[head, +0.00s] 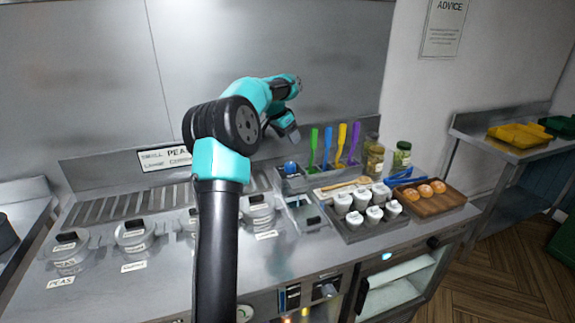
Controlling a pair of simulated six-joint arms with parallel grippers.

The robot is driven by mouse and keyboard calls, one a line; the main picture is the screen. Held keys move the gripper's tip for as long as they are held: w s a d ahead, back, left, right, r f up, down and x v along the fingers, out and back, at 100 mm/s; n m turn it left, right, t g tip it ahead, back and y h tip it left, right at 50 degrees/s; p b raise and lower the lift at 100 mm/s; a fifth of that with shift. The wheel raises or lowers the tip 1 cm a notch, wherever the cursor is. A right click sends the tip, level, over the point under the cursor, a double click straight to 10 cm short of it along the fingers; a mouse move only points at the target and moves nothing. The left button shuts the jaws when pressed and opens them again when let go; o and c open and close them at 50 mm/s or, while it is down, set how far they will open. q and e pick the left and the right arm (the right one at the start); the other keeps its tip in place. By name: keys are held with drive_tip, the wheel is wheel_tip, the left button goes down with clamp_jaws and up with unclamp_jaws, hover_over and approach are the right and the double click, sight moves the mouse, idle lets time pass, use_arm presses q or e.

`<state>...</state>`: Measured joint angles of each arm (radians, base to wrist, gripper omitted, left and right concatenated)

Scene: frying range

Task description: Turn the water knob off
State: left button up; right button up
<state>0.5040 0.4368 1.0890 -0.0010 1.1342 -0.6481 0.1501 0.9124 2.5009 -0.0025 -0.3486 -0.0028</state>
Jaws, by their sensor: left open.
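My left arm rises from the bottom of the head view and bends over the counter. Its gripper (292,134) hangs above the back of the counter, small and partly turned away, with its jaws open and nothing seen between them. A small round blue thing (290,168) sits on a metal unit below the gripper, clearly apart from it; I cannot tell whether this is the water knob. A round dial with green on it (244,312) shows at the bottom edge, beside my arm. No knob is clearly marked as water, and my arm hides part of the counter. My right gripper is out of view.
Several lidded pots (135,237) sit in the counter on the left. Colored utensils (341,145) stand upright behind a tray of white cups (363,212). A wooden tray of buns (428,203) and two jars (402,156) are at right. The counter's front strip is mostly clear.

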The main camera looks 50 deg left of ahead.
sight(290, 164)
use_arm(q)
drive_tip(key=shift+y, duration=0.3)
drive_tip(key=s+a, duration=0.1)
drive_tip(key=s+a+r, duration=0.1)
drive_tip(key=s+a, duration=0.1)
drive_tip(key=shift+s+a+r, duration=0.2)
drive_tip(key=shift+a+r, duration=0.1)
drive_tip(key=shift+r, duration=0.1)
drive_tip(key=shift+w+f, duration=0.1)
drive_tip(key=shift+f, duration=0.05)
drive_tip(key=x, duration=1.7)
drive_tip(key=shift+s+f, duration=0.2)
drive_tip(key=shift+c, duration=0.4)
drive_tip(key=c, duration=0.8)
drive_tip(key=shift+c, duration=0.2)
